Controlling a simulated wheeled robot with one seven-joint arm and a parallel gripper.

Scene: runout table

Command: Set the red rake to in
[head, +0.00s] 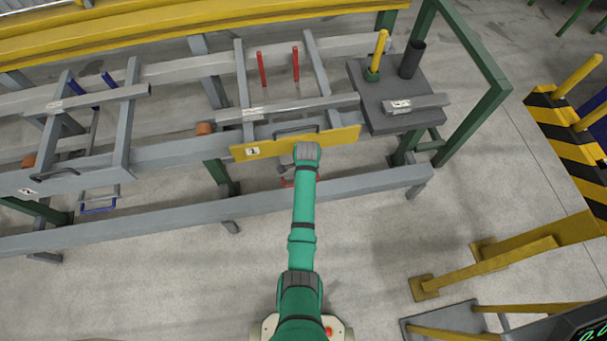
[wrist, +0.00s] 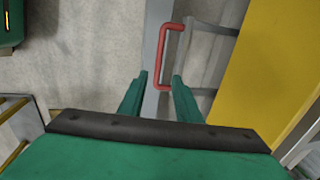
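The red rake shows in the head view as two upright red prongs (head: 295,64) between the grey rails, behind a yellow plate. Its red U-shaped handle (head: 287,183) sits low in front of the plate, partly hidden by my arm. In the wrist view the red handle (wrist: 172,55), joined to grey bars, lies just beyond my fingertips. My gripper (wrist: 157,82) is open, with its two fingers apart and nothing seen held between them. The handle's near end appears close to the right finger; contact cannot be told. In the head view the fingers are hidden by my arm.
The yellow plate (head: 252,150) stands close beside the handle. A blue rake, with a blue handle (head: 98,211) at its front, is at the left. A long grey beam (head: 140,224) runs low across the front. The floor at the lower left is clear.

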